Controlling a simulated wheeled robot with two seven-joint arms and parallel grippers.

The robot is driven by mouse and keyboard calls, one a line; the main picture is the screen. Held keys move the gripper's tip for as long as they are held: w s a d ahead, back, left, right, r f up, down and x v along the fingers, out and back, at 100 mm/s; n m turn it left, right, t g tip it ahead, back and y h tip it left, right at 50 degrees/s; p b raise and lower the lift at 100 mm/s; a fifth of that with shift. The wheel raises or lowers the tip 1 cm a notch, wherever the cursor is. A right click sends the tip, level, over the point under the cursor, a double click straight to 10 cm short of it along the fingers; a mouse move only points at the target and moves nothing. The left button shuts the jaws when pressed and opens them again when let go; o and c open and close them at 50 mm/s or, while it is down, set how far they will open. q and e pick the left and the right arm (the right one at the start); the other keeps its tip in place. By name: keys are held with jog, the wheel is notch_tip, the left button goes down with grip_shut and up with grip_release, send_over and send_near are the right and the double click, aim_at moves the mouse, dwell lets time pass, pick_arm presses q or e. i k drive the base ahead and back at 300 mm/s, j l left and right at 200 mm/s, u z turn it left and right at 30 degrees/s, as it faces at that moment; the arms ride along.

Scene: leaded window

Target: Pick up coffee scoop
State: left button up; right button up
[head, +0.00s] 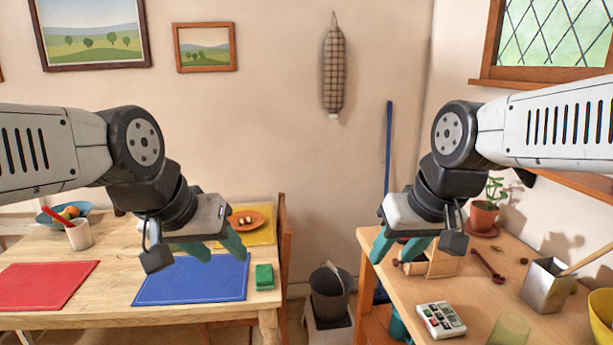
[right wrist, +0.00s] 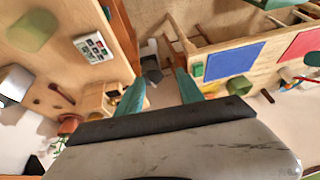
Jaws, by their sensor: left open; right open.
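A dark red scoop with a long handle, which looks like the coffee scoop (head: 490,268), lies on the right-hand wooden table (head: 480,290). It also shows in the right wrist view (right wrist: 62,94), left of the fingers. My left gripper (head: 215,248) is open and empty above the blue mat (head: 190,284) on the left table.
Around the scoop are a small wooden box (head: 440,264), a calculator-like keypad (head: 441,320), a metal container (head: 546,286), a potted plant (head: 484,215) and a green cup (head: 510,331). A bucket (head: 330,295) stands in the gap between the tables.

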aim_at(497, 278)
jog(key=z, duration=1.4)
